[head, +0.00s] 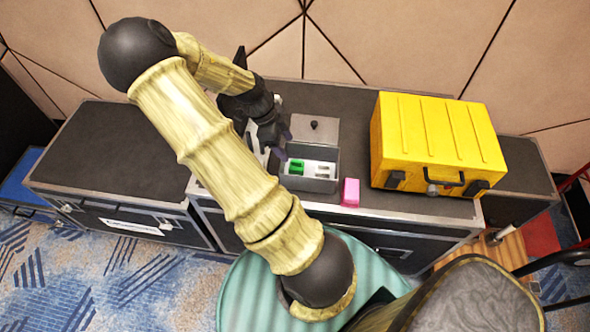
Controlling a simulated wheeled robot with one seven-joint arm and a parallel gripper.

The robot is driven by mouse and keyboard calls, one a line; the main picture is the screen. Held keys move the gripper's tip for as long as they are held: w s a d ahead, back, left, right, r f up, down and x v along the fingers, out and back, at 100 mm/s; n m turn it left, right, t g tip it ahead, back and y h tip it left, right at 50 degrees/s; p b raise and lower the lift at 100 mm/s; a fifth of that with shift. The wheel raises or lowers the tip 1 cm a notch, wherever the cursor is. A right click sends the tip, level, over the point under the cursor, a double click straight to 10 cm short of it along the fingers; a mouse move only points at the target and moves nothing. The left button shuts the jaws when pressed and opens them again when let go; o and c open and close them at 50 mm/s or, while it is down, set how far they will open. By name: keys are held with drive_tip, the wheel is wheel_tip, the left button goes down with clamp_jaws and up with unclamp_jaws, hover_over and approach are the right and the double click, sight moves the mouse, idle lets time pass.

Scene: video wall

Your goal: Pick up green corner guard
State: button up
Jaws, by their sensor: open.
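The green corner guard (296,167) lies inside a small grey open-topped box (317,184), on the left side of its interior. My gripper (277,142) is open, just left of and above the box, close to the green guard but apart from it. My forearm hides part of the case top to the left of the box. The gap between the fingers is small and dark in this view.
White or light pieces (322,170) sit in the box's right part. A grey lid with a black knob (314,127) is behind it. A pink block (350,192) stands to the right. A large yellow case (436,143) fills the right of the black case top (400,205).

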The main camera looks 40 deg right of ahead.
sight(297, 161)
drive_tip(key=x, duration=0.6)
drive_tip(key=shift+d, duration=0.1)
drive_tip(key=shift+s+f, duration=0.1)
drive_tip(key=x, duration=0.5)
drive_tip(key=shift+d+b, duration=0.1)
drive_tip(key=shift+b, duration=0.2)
drive_tip(key=c, duration=1.1)
drive_tip(key=shift+o, duration=0.2)
